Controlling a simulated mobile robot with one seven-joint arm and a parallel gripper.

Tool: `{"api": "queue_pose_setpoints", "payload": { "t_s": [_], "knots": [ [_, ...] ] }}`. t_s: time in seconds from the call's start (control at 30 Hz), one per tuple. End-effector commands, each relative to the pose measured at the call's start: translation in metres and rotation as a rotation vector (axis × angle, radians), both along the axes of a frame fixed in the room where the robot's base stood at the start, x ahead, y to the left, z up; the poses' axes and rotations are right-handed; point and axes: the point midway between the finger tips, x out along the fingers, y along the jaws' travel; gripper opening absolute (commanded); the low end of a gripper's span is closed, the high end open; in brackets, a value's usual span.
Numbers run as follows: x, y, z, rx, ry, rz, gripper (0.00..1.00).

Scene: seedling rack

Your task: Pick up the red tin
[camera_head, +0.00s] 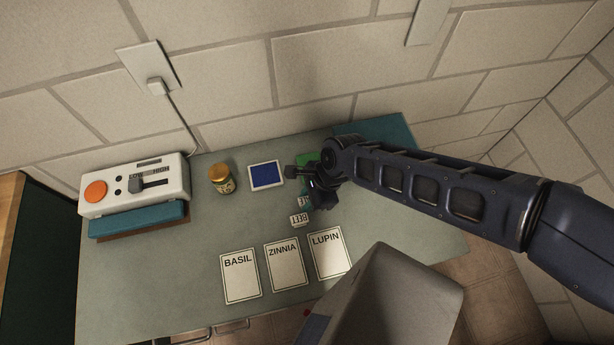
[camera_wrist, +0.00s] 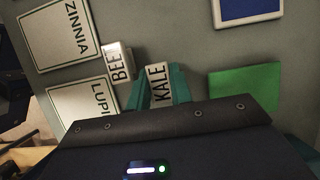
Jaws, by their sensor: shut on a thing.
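I see no red tin on the table in either view. A tiny red spot (camera_head: 307,312) shows by the table's front edge in the head view, too small to identify. My gripper (camera_head: 306,200) is over the middle of the table, low near the blocks. In the wrist view it is shut on the small block labelled KALE (camera_wrist: 159,85), with teal parts on both sides of it. The pale block labelled BEET (camera_head: 299,220) stands close beside it and also shows in the wrist view (camera_wrist: 118,62). The gripper's body hides the lower part of the wrist view.
Cards BASIL (camera_head: 240,276), ZINNIA (camera_head: 286,265) and LUPIN (camera_head: 328,253) lie along the front. A blue square (camera_head: 266,175), a green square (camera_wrist: 245,86) and a yellow-lidded jar (camera_head: 222,179) are farther back. A control box (camera_head: 150,185) with an orange button stands left.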

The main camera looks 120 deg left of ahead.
Motion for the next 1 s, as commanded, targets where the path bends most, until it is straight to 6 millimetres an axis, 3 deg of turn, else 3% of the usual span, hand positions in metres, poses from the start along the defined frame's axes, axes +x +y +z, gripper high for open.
{"api": "queue_pose_setpoints", "payload": {
  "t_s": [0.27,0.7,1.0],
  "knots": [
    [0.000,0.001,0.040,0.004,0.001,0.001,0.00],
    [0.000,0.000,0.150,0.004,0.001,0.000,0.00],
    [0.000,0.000,0.191,0.002,0.001,0.000,0.00]
  ]
}}
